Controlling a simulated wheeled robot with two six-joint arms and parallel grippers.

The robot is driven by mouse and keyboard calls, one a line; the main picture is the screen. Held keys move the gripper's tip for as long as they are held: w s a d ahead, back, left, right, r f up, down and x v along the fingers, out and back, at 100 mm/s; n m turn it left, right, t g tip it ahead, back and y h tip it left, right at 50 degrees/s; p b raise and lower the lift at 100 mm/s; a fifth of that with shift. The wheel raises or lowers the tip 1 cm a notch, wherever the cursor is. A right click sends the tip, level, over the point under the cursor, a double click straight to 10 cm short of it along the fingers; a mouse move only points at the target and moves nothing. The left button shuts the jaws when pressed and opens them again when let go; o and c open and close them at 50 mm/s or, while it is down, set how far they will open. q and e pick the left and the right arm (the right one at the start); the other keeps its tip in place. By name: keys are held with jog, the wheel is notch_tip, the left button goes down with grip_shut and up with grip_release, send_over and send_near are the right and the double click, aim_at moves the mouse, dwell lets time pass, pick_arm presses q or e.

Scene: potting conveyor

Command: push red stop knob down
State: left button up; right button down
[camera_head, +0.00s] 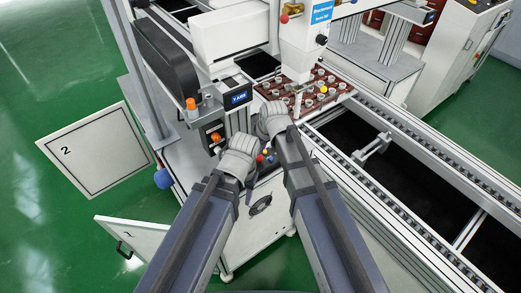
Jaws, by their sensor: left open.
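A round orange-red knob (215,137) sits on a dark control box at the front of the white machine. My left gripper (238,152) is just right of and slightly below that knob in the picture, open; whether it touches the knob I cannot tell. A cluster of small red, blue and yellow controls (265,157) shows between my two arms, partly hidden by them. My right gripper (271,115) is farther up and right, near the machine's front; its jaws are not clear. Which knob is pressed or raised I cannot tell.
A brown tray (342,91) of small pale pots stands under the white dispenser head (302,45). A conveyor (410,140) runs to the lower right.

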aim_at(260, 157)
jog(key=shift+f, duration=0.5)
notch_tip(260, 157, down, 2)
jog(key=shift+f+b, duration=0.1)
jog(key=shift+b, duration=1.15)
jog(key=shift+s+r, duration=0.1)
jog(key=shift+r, duration=0.1)
jog(key=shift+r+p, duration=0.75)
jog(key=shift+p, duration=0.15)
jog(key=p+v, duration=1.2)
jog(key=shift+w+a+r, duration=0.2)
jog(key=shift+w+r, duration=0.15)
